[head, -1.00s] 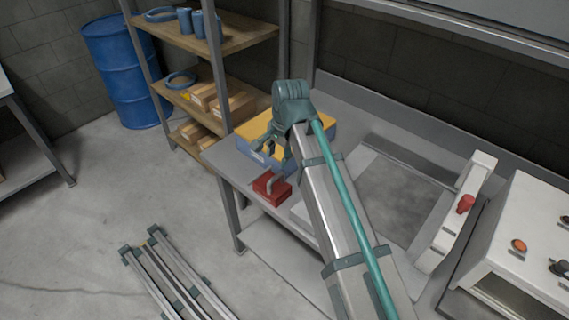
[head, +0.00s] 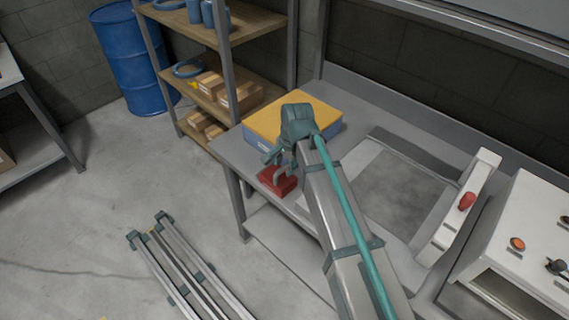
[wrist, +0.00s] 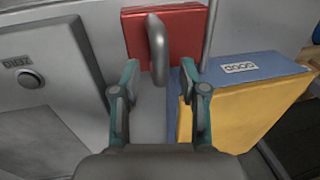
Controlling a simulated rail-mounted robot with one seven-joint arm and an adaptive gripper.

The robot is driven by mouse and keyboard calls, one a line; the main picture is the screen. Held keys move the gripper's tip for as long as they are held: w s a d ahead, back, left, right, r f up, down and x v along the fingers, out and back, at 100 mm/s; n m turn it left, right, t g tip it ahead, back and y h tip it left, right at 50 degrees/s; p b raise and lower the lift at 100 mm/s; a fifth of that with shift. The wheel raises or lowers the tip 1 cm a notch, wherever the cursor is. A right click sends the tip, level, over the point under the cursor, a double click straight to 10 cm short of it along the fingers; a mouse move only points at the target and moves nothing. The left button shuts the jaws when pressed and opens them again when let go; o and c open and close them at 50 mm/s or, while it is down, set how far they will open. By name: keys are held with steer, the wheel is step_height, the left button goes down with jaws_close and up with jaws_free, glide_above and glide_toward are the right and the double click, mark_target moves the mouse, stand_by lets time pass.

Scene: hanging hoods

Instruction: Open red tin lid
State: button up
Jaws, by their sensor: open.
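The red tin (head: 277,180) sits near the front left edge of the grey workbench. A grey curved handle stands up from its lid, which is shut. In the wrist view the red tin (wrist: 185,32) is ahead at the top middle, with its grey handle (wrist: 157,48) pointing toward me. My gripper (head: 281,160) is just above and behind the tin in the head view. In the wrist view my gripper (wrist: 160,82) is open, with its fingers apart on either side of the handle's line. It is not shut on anything; whether a fingertip touches the handle I cannot tell.
A blue and yellow box (head: 320,108) stands close behind the tin and lies by the right finger in the wrist view (wrist: 235,90). A shelf rack (head: 225,95) is at the back left. A panel with a red knob (head: 467,201) is at the right.

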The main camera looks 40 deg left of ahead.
steer(key=shift+f, duration=0.25)
jaws_close()
stand_by(0.4)
